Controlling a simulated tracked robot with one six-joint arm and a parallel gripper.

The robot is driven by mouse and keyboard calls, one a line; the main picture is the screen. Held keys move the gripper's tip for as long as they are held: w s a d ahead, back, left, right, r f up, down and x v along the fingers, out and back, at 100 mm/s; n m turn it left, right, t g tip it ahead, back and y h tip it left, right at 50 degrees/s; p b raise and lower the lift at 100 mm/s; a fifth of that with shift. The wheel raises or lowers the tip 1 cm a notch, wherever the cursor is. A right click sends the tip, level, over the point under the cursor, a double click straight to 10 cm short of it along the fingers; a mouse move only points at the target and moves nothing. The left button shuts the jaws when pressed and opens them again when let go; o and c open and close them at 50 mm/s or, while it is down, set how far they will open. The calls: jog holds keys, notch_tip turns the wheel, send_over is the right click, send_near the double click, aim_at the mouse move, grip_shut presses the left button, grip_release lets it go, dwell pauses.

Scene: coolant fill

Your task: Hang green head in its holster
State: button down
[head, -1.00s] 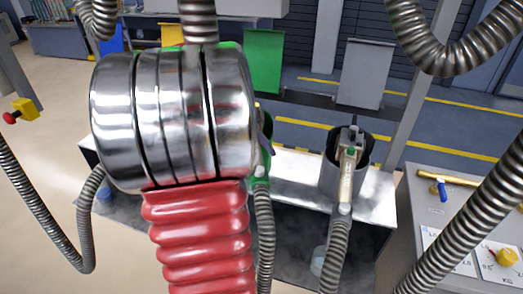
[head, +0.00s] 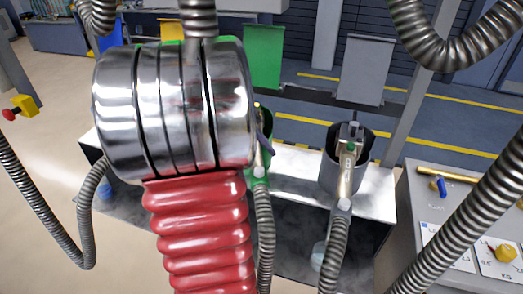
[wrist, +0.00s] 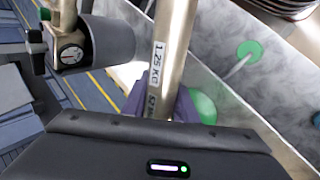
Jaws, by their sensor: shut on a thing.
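My gripper (wrist: 160,105) is shut on the green head (wrist: 172,45), whose metal tube, marked 1.25 KG, crosses the wrist view upright between the purple fingers. In the head view my large arm link hides most of the gripper; a green part of the head (head: 260,162) and its hose show at the link's right edge. The green holster (head: 264,118) shows partly behind the link, close to the gripper. A rounded green surface lies behind the right finger in the wrist view. Whether the head is inside the holster or beside it is hidden.
A grey holster (head: 343,175) with another head (head: 350,160) in it stands to the right on the bench (head: 295,168); it also shows in the wrist view (wrist: 112,42). Corrugated hoses hang around the arm.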

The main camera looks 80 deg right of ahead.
jog(key=shift+f, duration=0.5)
jog(key=c, duration=1.3)
grip_release()
jog(key=shift+c, duration=0.2)
jog(key=shift+f, duration=0.1)
jog(key=v, duration=1.4)
